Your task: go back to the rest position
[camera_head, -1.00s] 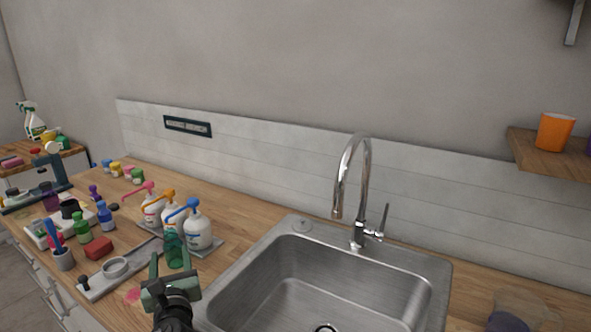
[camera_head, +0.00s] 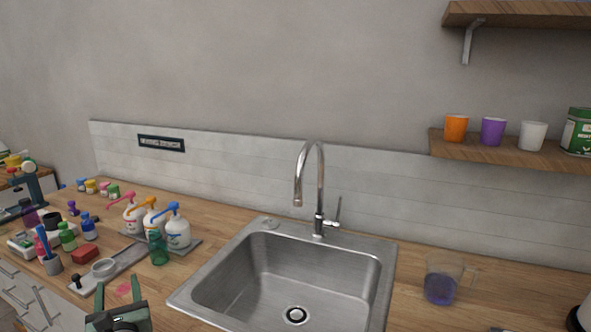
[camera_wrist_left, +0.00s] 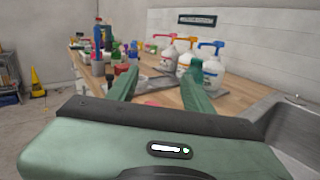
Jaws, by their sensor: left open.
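My left gripper (camera_head: 119,295) is at the bottom left of the head view, over the counter's front edge, to the left of the sink. Its two green fingers (camera_wrist_left: 157,92) are apart with nothing between them. In the left wrist view they point along the counter toward the bottles. A green translucent bottle (camera_head: 158,248) stands on the counter beyond the gripper, apart from it. My right gripper is in neither view.
A steel sink (camera_head: 184,297) with a tall tap (camera_head: 321,190) fills the middle of the wooden counter. Pump bottles (camera_head: 178,233) and small coloured bottles crowd its left. A measuring jug (camera_head: 441,283) with blue liquid stands right of the sink. Cups (camera_head: 493,131) stand on a wall shelf (camera_head: 480,152).

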